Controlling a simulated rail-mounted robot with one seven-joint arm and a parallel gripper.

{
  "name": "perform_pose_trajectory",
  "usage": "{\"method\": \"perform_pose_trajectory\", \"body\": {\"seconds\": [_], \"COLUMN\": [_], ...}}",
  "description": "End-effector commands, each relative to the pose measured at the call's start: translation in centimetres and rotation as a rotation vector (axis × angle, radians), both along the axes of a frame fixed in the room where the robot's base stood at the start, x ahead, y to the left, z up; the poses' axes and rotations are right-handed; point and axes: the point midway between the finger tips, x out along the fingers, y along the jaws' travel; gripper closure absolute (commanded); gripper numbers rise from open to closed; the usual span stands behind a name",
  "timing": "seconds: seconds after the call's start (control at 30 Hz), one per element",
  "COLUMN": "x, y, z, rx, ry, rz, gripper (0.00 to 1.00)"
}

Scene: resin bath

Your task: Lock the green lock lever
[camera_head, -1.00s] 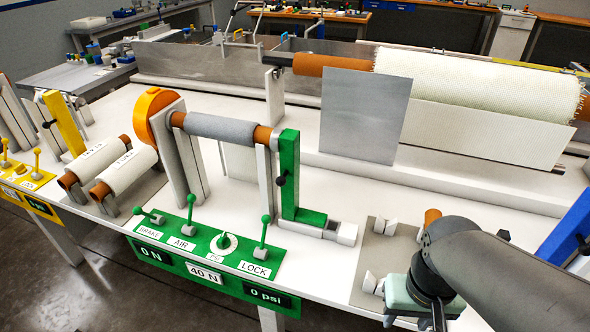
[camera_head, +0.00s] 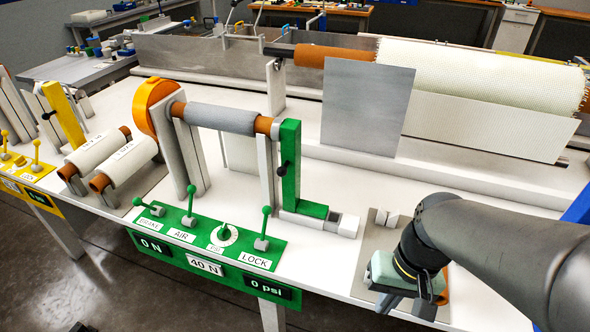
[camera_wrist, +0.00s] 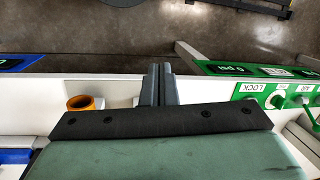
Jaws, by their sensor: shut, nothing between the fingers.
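The green lock lever (camera_head: 265,228) stands nearly upright, with a round knob, behind the LOCK label on the green control panel (camera_head: 220,259). My gripper (camera_head: 408,304) is to the right of the panel, over the table's front edge, well apart from the lever. In the wrist view my gripper (camera_wrist: 160,72) has its two fingers together with nothing between them.
The green post (camera_head: 290,165) and its foot stand behind the lever. Other green levers (camera_head: 191,207) stand left of it on the panel. A blue panel (camera_wrist: 20,64) lies on the far side from the green panel.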

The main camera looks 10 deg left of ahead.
Motion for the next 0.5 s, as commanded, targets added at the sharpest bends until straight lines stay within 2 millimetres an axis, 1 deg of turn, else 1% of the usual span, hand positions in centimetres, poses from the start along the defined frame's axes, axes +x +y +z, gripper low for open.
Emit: {"method": "perform_pose_trajectory", "body": {"seconds": [0.03, 0.17, 0.2, 0.27, 0.3, 0.37, 0.4, 0.47, 0.5], "x": [1.0, 4.1, 5.2, 7.1, 8.5, 10.6, 12.2, 14.6, 16.3], "y": [1.3, 5.6, 6.9, 8.8, 10.0, 11.5, 12.5, 13.6, 14.2], "z": [-1.7, -3.9, -4.4, -5.2, -5.6, -6.4, -6.7, -7.3, -7.7], "rx": [0.064, 0.289, 0.365, 0.482, 0.563, 0.687, 0.771, 0.893, 0.971], "ry": [0.045, 0.143, 0.165, 0.190, 0.202, 0.211, 0.212, 0.203, 0.191], "rz": [-0.008, -0.024, -0.032, -0.046, -0.056, -0.078, -0.094, -0.125, -0.146], "gripper": [1.00, 1.00, 1.00, 1.00, 1.00, 1.00, 1.00, 1.00, 1.00]}}
